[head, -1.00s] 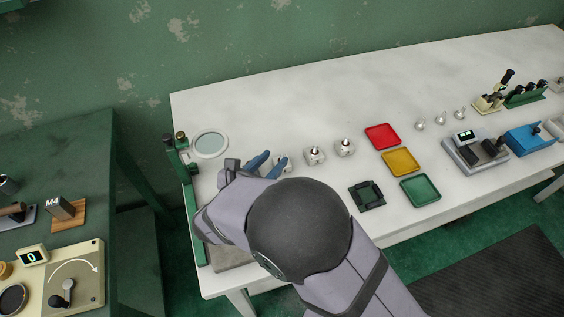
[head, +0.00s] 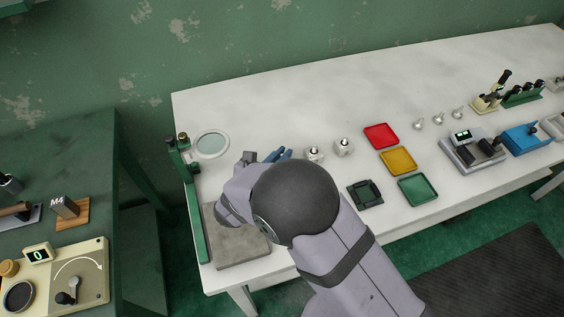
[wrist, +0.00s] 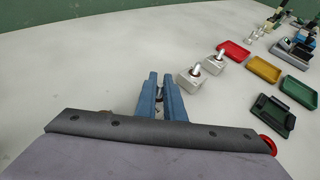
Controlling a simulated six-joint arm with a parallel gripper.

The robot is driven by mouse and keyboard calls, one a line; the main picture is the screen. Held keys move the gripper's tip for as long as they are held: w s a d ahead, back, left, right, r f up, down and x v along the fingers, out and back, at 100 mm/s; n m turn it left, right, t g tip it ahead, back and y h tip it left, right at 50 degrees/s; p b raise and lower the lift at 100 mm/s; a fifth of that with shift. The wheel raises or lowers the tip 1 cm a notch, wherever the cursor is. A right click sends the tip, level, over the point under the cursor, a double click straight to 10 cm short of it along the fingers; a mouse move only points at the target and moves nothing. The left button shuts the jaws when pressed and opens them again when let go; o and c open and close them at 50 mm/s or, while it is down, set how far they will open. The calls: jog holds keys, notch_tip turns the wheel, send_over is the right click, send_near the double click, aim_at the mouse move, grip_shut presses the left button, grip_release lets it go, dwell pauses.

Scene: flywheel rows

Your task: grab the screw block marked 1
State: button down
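Two pale screw blocks, each with an upright metal screw, stand side by side: the nearer block (head: 314,154) and the farther block (head: 344,147). In the wrist view they show to the right of the fingers, as the nearer block (wrist: 189,79) and the farther block (wrist: 214,66). No number can be read on either. My gripper (wrist: 160,76) has blue fingers with a narrow gap and something small, partly hidden, between them. In the head view my gripper (head: 281,154) is just left of the nearer block, mostly covered by my wrist. Whether it grips anything is unclear.
Red (head: 381,136), yellow (head: 398,161) and green (head: 418,190) trays lie to the right, with a dark green fixture (head: 365,194) beside them. A green stand (head: 194,210) and a grey slab (head: 235,240) are at the left. The table's back middle is clear.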

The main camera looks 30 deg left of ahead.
jog(key=shift+r, duration=0.2)
notch_tip(320, 180, up, 10)
jog(key=shift+f+b, duration=0.1)
jog(key=shift+b, duration=0.6)
jog(key=shift+a, duration=0.1)
